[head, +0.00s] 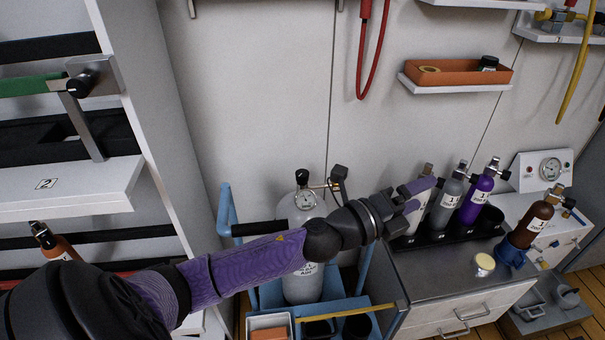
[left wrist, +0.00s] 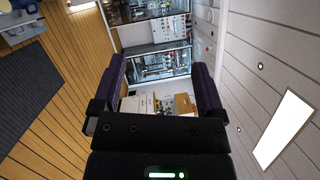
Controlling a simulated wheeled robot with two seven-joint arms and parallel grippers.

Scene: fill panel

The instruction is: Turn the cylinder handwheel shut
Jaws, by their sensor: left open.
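A large grey cylinder (head: 302,284) stands upright in a blue cart against the wall. The handwheel cannot be made out there. My right gripper is not in view.
Several small bottles, among them a purple one (head: 477,196), stand in a black rack on the cabinet (head: 420,273). A brown bottle (head: 533,222) stands in a blue holder further right. A shelf unit (head: 150,120) is at the left. A red hose (head: 371,60) hangs above.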

